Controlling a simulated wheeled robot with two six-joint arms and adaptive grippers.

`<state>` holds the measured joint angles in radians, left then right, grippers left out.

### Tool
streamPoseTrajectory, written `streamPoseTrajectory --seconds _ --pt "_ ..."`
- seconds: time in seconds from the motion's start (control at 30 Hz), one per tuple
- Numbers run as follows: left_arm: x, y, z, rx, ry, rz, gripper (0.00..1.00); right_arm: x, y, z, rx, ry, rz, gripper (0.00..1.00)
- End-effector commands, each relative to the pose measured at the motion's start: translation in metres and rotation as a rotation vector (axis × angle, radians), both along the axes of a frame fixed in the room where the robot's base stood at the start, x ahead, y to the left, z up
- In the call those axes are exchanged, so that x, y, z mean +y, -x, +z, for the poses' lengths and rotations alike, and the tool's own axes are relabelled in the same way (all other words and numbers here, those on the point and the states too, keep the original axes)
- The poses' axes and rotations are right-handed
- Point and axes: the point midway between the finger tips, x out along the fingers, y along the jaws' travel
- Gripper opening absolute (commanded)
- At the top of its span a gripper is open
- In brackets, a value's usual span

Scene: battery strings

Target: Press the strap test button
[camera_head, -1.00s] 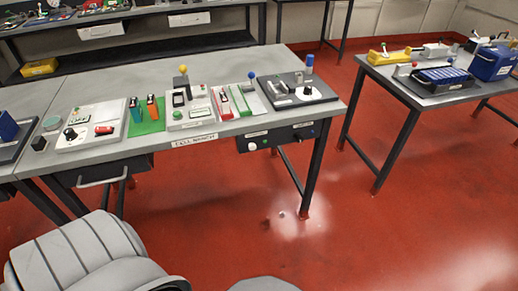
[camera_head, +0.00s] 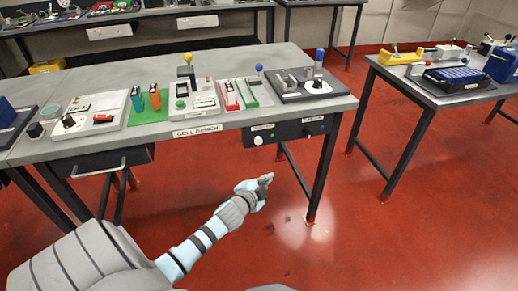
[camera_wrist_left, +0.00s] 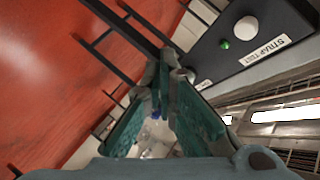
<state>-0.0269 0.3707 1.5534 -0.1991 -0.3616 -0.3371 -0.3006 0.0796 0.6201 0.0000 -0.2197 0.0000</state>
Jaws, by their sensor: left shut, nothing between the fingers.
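The strap test button is a round white button (camera_head: 258,140) on the dark panel (camera_head: 284,133) under the cell bench's front edge. In the left wrist view the white button (camera_wrist_left: 247,27) is at the upper right, above a white "STRAP TEST" label (camera_wrist_left: 264,49). My left gripper (camera_head: 268,180) is in front of and below the panel, apart from the button. Its fingertips (camera_wrist_left: 164,60) meet in the left wrist view with nothing between them. The button lies to the right of them there. My right gripper is not in view.
A small green light (camera_wrist_left: 224,44) is beside the button. A dark knob (camera_head: 307,133) is on the panel's right part. The cell bench (camera_head: 340,103) holds several testers and cells. A second table (camera_head: 440,100) stands at right. Red floor is open between them.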

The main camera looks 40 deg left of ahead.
Motion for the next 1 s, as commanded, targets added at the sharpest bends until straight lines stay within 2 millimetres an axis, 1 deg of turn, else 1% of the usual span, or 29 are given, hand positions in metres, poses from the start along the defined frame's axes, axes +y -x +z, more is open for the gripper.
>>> streamPoseTrajectory --seconds 0.03,0.1,0.2,0.23,0.53,0.67,0.87,1.0 --pt "0.0 -0.007 0.014 -0.036 -0.029 -0.014 0.0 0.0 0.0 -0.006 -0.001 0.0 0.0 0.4" --pt "-0.001 -0.014 0.033 -0.073 -0.062 -0.028 0.0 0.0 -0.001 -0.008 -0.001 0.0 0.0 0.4" --pt "-0.002 -0.019 0.048 -0.1 -0.085 -0.038 0.0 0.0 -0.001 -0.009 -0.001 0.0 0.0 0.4" --pt "-0.003 -0.019 0.05 -0.102 -0.088 -0.04 0.0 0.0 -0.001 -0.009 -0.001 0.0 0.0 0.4" --pt "-0.002 -0.019 0.05 -0.103 -0.087 -0.04 0.0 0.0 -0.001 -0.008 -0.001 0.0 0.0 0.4" --pt "0.003 -0.023 0.049 -0.101 -0.087 -0.04 0.0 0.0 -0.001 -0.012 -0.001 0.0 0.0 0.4" --pt "0.023 -0.037 0.047 -0.103 -0.087 -0.038 0.0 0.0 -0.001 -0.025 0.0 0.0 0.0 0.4" --pt "0.04 -0.049 0.045 -0.102 -0.088 -0.038 0.0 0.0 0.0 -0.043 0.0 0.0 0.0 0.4"
